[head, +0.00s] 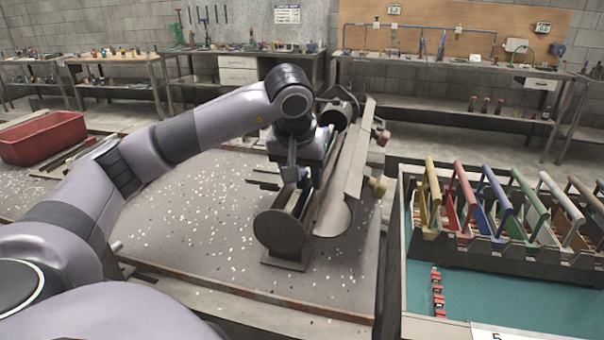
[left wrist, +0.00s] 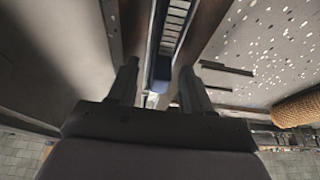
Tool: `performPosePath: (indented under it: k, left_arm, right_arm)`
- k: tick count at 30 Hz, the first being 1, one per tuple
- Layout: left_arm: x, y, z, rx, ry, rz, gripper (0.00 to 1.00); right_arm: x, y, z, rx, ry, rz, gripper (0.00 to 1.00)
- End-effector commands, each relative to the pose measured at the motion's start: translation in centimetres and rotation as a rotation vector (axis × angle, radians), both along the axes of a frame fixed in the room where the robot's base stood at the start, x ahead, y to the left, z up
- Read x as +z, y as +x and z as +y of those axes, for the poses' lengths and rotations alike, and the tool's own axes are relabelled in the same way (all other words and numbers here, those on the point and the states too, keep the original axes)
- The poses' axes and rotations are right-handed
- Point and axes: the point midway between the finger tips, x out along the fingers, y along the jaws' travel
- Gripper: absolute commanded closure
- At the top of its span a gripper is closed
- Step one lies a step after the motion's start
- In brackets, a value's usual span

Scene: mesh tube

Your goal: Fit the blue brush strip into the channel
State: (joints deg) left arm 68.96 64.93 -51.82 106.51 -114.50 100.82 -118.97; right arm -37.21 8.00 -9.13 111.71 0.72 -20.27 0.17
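The channel (head: 328,187) runs lengthwise along a grey fixture with a round end plate (head: 281,232) on the table. In the left wrist view a long narrow strip with dark blue edges and a blue end block (left wrist: 161,70) lies along a slot; it looks like the blue brush strip, but its seating is unclear. My left gripper (head: 297,180) is over the fixture, pointing down. In the left wrist view its two fingers (left wrist: 158,84) stand apart, on either side of the strip's near end, with a gap showing. My right gripper is out of view.
A rack (head: 470,252) on a teal surface at the right holds pieces with coloured handles, including a blue handle (head: 497,203). Small red parts (head: 437,292) lie before it. A red bin (head: 43,138) is at the left.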

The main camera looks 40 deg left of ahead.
Motion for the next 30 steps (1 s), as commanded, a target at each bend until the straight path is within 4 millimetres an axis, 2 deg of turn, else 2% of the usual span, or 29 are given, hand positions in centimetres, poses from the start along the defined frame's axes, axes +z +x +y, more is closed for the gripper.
performPosePath:
  k: [11, 14, 25, 30]
  left_arm:
    - [0.7, -0.1, -0.1, 0.0, 0.0, -0.001, 0.51]
    - [2.1, -0.5, -0.4, -0.001, 0.0, -0.005, 0.51]
    - [9.7, -3.2, -1.9, -0.002, 0.001, -0.004, 0.51]
    - [11.0, -3.8, -2.1, 0.001, 0.0, -0.002, 0.51]
  right_arm:
    - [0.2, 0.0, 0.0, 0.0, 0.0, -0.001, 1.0]
    - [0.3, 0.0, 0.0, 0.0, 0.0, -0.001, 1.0]
    - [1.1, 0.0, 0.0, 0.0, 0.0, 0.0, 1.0]
    - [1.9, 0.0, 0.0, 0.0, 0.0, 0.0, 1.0]
